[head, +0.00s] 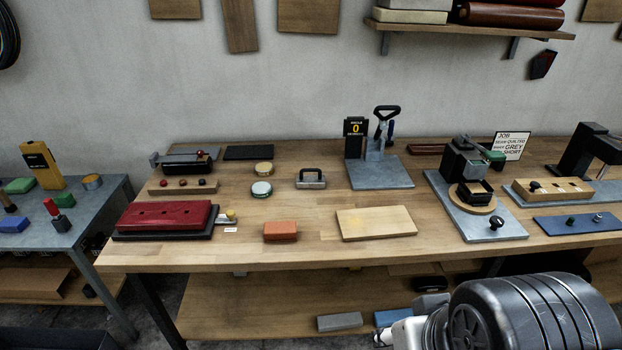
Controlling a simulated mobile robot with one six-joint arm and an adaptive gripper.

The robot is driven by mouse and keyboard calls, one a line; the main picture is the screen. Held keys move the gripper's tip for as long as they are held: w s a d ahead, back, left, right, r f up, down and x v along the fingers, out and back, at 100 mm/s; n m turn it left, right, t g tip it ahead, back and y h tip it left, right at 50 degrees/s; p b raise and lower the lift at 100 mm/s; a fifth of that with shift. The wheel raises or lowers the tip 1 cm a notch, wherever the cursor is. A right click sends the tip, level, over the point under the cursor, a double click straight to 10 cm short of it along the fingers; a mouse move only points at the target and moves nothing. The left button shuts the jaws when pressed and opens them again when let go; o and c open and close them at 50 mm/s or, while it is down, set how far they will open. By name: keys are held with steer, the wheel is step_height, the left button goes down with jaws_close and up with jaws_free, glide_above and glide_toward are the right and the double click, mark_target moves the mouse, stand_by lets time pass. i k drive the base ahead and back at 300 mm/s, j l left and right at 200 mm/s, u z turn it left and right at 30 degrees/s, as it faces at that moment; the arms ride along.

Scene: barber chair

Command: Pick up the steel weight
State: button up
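The steel weight appears to be the small grey metal block with a black arched handle (311,182) in the head view. It sits upright on the wooden workbench (330,256), left of the middle. Nothing touches it, and its handle stands free on top. Part of my own arm shows at the bottom right, well in front of the bench and apart from the weight. My gripper's fingers do not show.
Two round tins (262,189) stand left of the weight. An orange block (280,231) and a pale board (376,223) lie in front. A grey-based press (380,173) stands to its right. A red padded block (165,215) lies far left. Bare wood surrounds the weight.

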mark_target(302, 181)
steer(key=i+j+z, duration=0.4)
steer(key=j, duration=0.15)
steer(key=i+j+z, duration=0.35)
steer(key=j, duration=0.3)
steer(key=i+j+z, duration=0.2)
steer(key=j+z, duration=0.2)
steer(key=j, duration=0.3)
